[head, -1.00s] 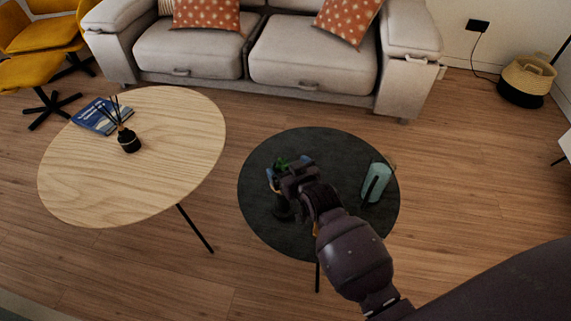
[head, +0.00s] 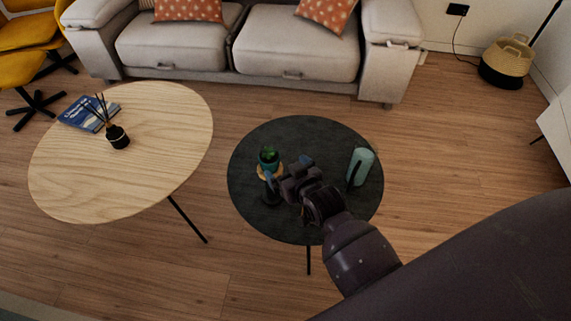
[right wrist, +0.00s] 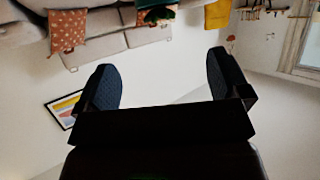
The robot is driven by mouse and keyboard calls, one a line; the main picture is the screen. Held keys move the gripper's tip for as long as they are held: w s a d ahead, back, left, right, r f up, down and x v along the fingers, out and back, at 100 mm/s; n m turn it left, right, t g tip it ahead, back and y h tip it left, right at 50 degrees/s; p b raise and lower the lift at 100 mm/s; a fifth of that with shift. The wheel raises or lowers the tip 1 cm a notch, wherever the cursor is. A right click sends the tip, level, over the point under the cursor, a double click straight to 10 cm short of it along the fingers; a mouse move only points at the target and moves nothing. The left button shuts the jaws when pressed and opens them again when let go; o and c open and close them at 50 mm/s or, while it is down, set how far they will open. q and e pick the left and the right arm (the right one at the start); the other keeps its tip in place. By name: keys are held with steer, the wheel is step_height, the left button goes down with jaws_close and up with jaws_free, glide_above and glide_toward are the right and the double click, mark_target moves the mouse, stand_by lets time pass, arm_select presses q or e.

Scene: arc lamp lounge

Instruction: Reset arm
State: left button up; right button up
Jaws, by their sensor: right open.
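My right gripper (head: 288,171) is over the dark round table (head: 310,132), its arm coming in from the lower right. Its two fingers also show wide apart in the right wrist view (right wrist: 162,82), with nothing between them. A small green glass object (head: 268,156) sits on a tan, wood-coloured top on a dark stand, just left of the gripper and apart from it. The gripper's finger covers part of the stand. A dark green shape shows at the top edge of the right wrist view. My left gripper is not in view.
A pale teal vase-like object (head: 361,168) stands on the dark table, right of the gripper. The light wooden table (head: 165,160) at left carries a blue book (head: 82,113) and a reed diffuser (head: 118,137). A grey sofa (head: 295,55) stands behind. Wooden floor lies open between the tables.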

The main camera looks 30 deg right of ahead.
arm_select(q)
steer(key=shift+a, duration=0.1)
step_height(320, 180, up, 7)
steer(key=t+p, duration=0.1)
steer(key=p, duration=0.7)
arm_select(e)
steer(key=s+d+r+g, duration=0.1)
steer(key=s+d, duration=0.2)
steer(key=s, duration=1)
steer(key=s+d+r+g, duration=0.1)
steer(key=s+d, duration=0.2)
steer(key=s, duration=1)
steer(key=shift+s+d+r+n+h, duration=0.2)
steer(key=shift+s+r+n+h, duration=0.1)
steer(key=shift+r+h, duration=0.1)
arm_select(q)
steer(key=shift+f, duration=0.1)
